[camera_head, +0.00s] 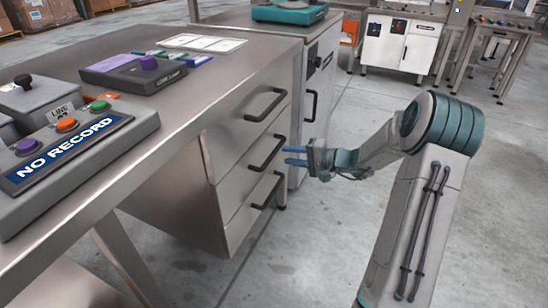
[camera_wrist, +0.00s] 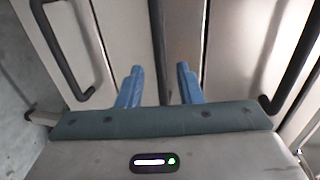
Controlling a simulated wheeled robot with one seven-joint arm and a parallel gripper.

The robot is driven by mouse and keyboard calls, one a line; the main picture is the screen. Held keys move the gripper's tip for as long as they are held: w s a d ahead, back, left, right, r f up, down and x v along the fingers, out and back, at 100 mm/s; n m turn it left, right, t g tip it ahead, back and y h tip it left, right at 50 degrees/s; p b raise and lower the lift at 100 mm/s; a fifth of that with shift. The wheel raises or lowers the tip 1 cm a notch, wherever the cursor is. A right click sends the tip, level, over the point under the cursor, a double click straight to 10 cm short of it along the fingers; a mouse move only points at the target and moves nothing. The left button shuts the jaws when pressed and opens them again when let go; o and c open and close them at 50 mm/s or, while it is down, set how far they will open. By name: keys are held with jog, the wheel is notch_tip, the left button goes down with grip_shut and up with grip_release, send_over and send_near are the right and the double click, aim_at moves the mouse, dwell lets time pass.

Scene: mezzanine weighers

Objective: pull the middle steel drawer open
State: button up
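The middle steel drawer (camera_head: 242,178) is in the three-drawer stack under the bench and looks shut, its front in line with the others. Its black bar handle (camera_head: 267,153) also shows in the wrist view (camera_wrist: 158,45), running up the picture between my two fingers. My gripper (camera_head: 287,155) is open and empty, its blue fingers pointing at the middle handle. In the wrist view my gripper (camera_wrist: 159,78) has a clear gap between its fingertips, with the handle in line with that gap. I cannot tell whether the fingertips reach past the bar.
The top drawer handle (camera_head: 264,104) and bottom drawer handle (camera_head: 267,191) sit above and below. The bench top (camera_head: 225,85) overhangs the stack and carries a control box (camera_head: 75,140). A second cabinet (camera_head: 318,85) stands behind. The floor in front is clear.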

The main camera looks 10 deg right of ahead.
aim_at(274, 152)
jog(key=b+x, duration=0.1)
jog(key=x, duration=0.5)
jog(key=shift+w+a, duration=0.15)
jog(key=shift+c, duration=0.3)
grip_shut()
